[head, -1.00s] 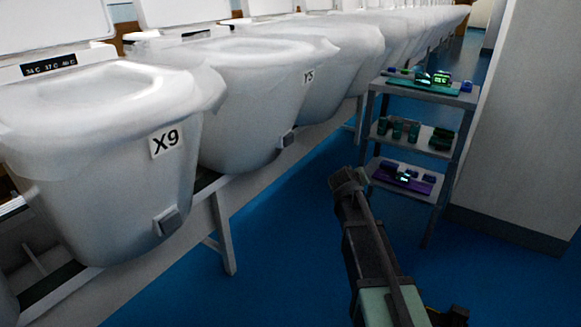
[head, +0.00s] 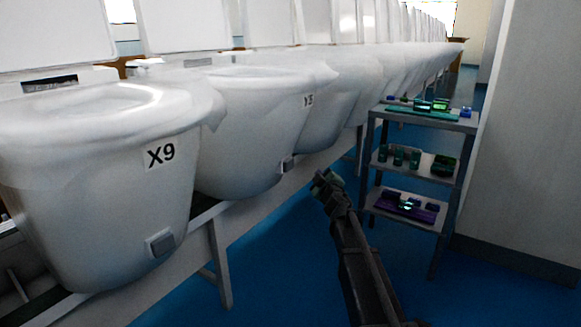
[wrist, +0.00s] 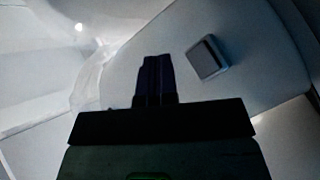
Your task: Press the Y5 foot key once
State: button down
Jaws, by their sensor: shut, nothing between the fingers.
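The Y5 toilet (head: 255,115) is the second white bowl in the row, with its Y5 label (head: 308,100) at the upper right. Its foot key (head: 287,165) is a small grey square block low on the bowl's side. In the wrist view the foot key (wrist: 207,58) shows to the right of the fingertips, on the pale bowl surface. My gripper (head: 322,180) is shut and empty, to the right of the key in the head view and apart from it. In the wrist view my gripper (wrist: 156,66) has its dark fingers together, pointing toward the bowl.
The X9 toilet (head: 100,180) stands nearest at left, with its own foot key (head: 160,243). A grey shelf cart (head: 448,182) carrying several small devices stands to the right of my gripper, beside a pale wall (head: 525,130). Blue floor (head: 270,275) lies open below.

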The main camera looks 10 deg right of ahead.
jog(key=w+a, duration=0.5)
jog(key=a, duration=0.1)
jog(key=shift+a, duration=0.15)
dwell(1.9)
jog(key=shift+w+a, duration=0.3)
jog(key=shift+w+a, duration=0.25)
jog(key=shift+a, duration=0.1)
dwell(0.6)
jog(key=shift+s+d, duration=0.55)
jog(key=shift+d, duration=0.1)
jog(key=s+d, duration=0.1)
jog(key=d, duration=0.1)
jog(key=s+d, duration=0.2)
dwell(0.6)
